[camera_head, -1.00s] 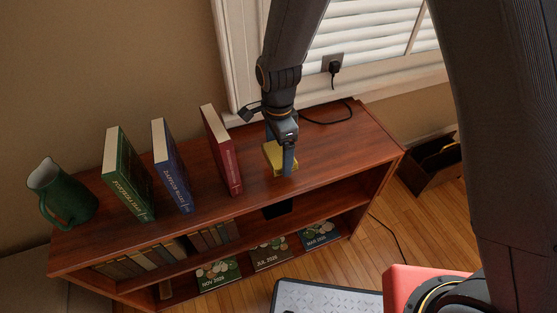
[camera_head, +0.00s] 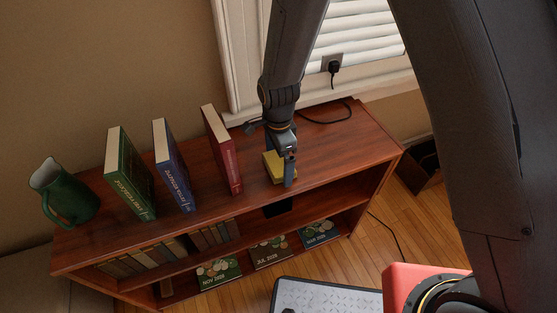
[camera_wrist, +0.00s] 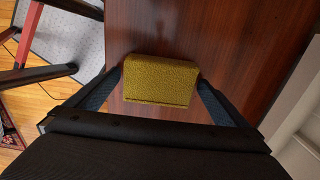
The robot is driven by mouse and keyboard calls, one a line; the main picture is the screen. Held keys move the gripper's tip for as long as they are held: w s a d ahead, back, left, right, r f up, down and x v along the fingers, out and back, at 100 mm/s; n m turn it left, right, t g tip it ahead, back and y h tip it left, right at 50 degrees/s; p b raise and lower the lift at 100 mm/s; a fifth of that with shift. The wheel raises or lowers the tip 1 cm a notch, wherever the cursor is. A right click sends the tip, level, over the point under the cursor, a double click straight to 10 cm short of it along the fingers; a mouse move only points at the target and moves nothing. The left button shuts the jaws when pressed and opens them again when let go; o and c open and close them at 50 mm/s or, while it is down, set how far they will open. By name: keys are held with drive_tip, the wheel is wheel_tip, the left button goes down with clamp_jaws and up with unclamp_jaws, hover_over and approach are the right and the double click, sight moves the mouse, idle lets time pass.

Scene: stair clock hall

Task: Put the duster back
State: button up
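The duster (camera_wrist: 160,80) is a yellow, rough-textured block; it also shows in the head view (camera_head: 270,168) at the wooden bookcase top (camera_head: 330,150), right of the red book. My gripper (camera_head: 281,170) points down there, with one finger in front of the duster. In the wrist view my gripper (camera_wrist: 160,82) has a finger against each short side of the duster, with no clear gap, so it looks shut on it. The duster appears level, on or just above the wood; its underside is hidden.
Red (camera_head: 222,150), blue (camera_head: 173,165) and green (camera_head: 131,172) books stand left of the gripper, with a green jug (camera_head: 63,192) beyond. A black cable (camera_head: 330,118) lies behind. The bookcase top is clear to the right.

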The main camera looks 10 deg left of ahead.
sight(279, 162)
wheel_tip(279, 162, up, 12)
drive_tip(key=b, duration=0.2)
drive_tip(key=shift+r, duration=0.15)
idle(0.4)
drive_tip(key=s+d+r+n, duration=0.1)
drive_tip(key=s+d+n, duration=0.2)
drive_tip(key=d, duration=0.6)
drive_tip(key=s+d+r+n, duration=0.1)
drive_tip(key=s+d+n, duration=0.2)
drive_tip(key=d, duration=0.7)
drive_tip(key=s+d+r+n, duration=0.2)
drive_tip(key=d+n, duration=0.3)
drive_tip(key=d, duration=0.4)
drive_tip(key=shift+s+d+n+t, duration=0.2)
drive_tip(key=shift+s+n+t, duration=0.15)
drive_tip(key=shift+s, duration=0.3)
